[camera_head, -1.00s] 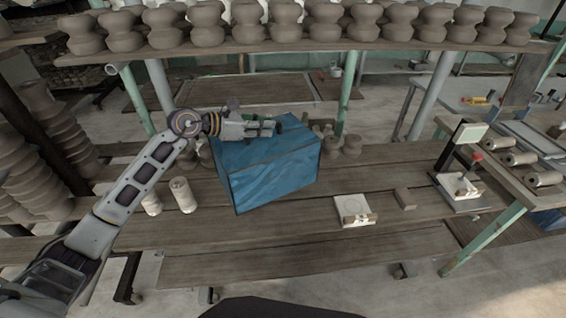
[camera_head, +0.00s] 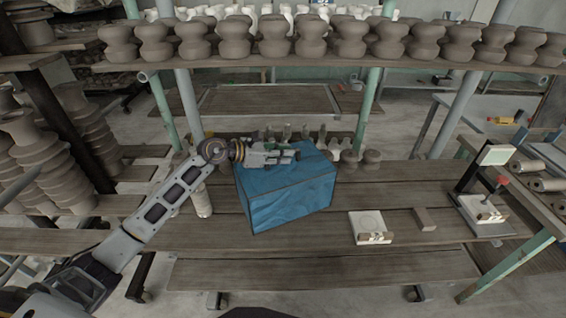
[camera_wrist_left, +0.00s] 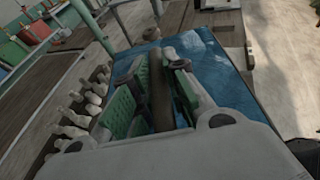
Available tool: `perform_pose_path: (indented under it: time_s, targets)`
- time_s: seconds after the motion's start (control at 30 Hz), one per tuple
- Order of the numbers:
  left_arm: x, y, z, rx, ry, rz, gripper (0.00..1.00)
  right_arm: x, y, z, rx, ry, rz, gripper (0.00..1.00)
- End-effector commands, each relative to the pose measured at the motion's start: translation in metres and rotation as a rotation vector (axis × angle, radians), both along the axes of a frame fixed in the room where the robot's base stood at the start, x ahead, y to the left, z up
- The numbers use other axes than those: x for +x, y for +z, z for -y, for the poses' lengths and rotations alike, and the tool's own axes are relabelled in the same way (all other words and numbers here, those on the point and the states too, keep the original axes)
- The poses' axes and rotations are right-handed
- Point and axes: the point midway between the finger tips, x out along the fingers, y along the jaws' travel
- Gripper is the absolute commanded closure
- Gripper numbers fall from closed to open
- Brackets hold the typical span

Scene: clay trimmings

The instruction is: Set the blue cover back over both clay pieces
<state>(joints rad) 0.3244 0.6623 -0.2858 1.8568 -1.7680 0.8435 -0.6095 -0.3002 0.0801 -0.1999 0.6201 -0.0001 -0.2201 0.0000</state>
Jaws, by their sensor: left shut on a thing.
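The blue cover (camera_head: 288,198), a box shape with dark edges, stands upright on the wooden plank table in the head view. It also fills the area beyond the fingers in the left wrist view (camera_wrist_left: 228,75). My left gripper (camera_head: 292,153) lies along the cover's top. In the left wrist view its fingers (camera_wrist_left: 160,70) are shut on a dark brown strip on top of the cover, which looks like its handle. I cannot tell whether the cover's lower edge touches the planks all round. Neither clay piece can be made out; the cover hides what is inside. My right gripper is out of view.
A white square device (camera_head: 369,226) and a small brown block (camera_head: 424,219) sit right of the cover. A white device with a post (camera_head: 482,207) is farther right. Small clay forms (camera_head: 350,158) stand behind the cover. A shelf of clay forms (camera_head: 350,62) spans above. The front planks are clear.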

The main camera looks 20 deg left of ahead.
Motion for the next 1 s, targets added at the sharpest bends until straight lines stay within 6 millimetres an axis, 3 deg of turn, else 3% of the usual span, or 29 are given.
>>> perform_pose_path:
  time_s: [0.3,0.8,0.83,1.0]
  targets:
    - [0.0,-0.03,0.0,-0.003,0.001,-0.002,1.0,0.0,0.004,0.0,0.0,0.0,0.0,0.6]
    - [0.0,-0.036,0.0,-0.001,0.001,0.001,1.0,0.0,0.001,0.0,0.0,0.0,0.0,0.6]
    - [0.0,-0.037,0.0,0.0,0.0,-0.001,0.84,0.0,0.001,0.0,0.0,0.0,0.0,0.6]
    - [0.0,-0.037,0.0,0.0,0.0,-0.001,0.63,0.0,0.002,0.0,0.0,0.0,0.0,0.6]
